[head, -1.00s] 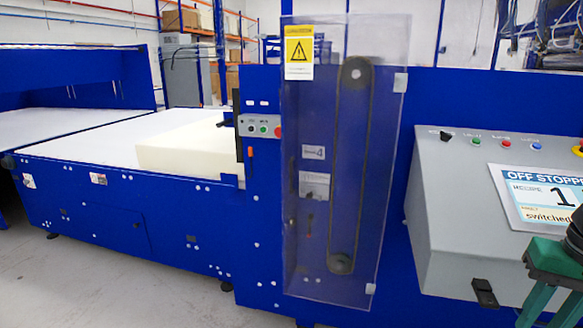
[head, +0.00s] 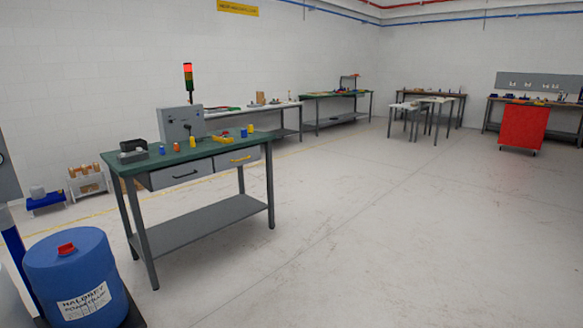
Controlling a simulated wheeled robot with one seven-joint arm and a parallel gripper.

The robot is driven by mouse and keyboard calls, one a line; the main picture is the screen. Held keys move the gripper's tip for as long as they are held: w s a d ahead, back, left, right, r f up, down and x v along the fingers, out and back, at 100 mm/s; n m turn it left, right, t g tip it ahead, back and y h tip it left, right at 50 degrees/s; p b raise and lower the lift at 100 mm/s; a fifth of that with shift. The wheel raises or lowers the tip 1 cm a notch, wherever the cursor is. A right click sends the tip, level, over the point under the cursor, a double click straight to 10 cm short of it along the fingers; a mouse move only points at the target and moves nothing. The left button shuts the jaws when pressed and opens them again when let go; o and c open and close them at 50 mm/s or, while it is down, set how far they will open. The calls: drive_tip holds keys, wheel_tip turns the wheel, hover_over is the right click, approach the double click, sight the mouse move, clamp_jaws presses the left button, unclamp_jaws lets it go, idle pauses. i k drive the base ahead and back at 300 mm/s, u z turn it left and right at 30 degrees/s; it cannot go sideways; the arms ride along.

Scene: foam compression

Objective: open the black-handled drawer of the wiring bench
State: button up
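A workbench with a green top (head: 215,148) and dark legs stands left of the middle in the head view. I cannot tell for sure that it is the wiring bench. Under its top sit two grey drawers side by side. The left drawer has a black handle (head: 185,175) and looks shut. The right drawer has a yellow handle (head: 240,159) and looks shut too. My gripper is not in view.
A blue drum (head: 75,265) stands at the front left, near the bench. A red cabinet (head: 523,127) and other benches line the far side. The floor (head: 380,230) at the middle and right is clear.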

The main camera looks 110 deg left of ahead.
sight(169, 176)
drive_tip(key=u, duration=4.15)
drive_tip(key=i, duration=0.5)
drive_tip(key=u, duration=0.1)
drive_tip(key=k, duration=0.5)
drive_tip(key=u, duration=0.05)
